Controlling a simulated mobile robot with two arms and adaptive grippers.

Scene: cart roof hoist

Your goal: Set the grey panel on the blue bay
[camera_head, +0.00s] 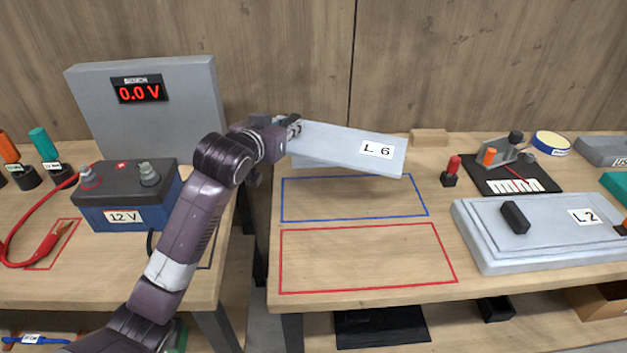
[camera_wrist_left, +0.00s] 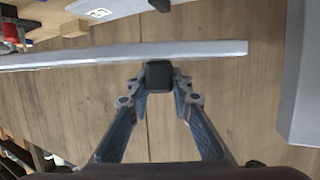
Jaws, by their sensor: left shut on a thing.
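The grey panel (camera_head: 341,146), labelled L 6, is held in the air above the back of the right-hand table, a little tilted. My left gripper (camera_head: 293,127) is shut at its left end. In the left wrist view the fingers (camera_wrist_left: 158,78) close on a dark block at the edge of a grey panel (camera_wrist_left: 215,49). The blue bay (camera_head: 350,216) is a blue outline on the table, empty, just below and in front of the panel. Part of its back edge is close under the panel. My right gripper is not in view.
A red outlined bay (camera_head: 365,262) lies empty in front of the blue one. A second grey panel (camera_head: 475,232), labelled L 2, lies to the right. A 12 V battery (camera_head: 125,195) and a grey display box (camera_head: 190,100) stand on the left table. A gap separates the tables.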

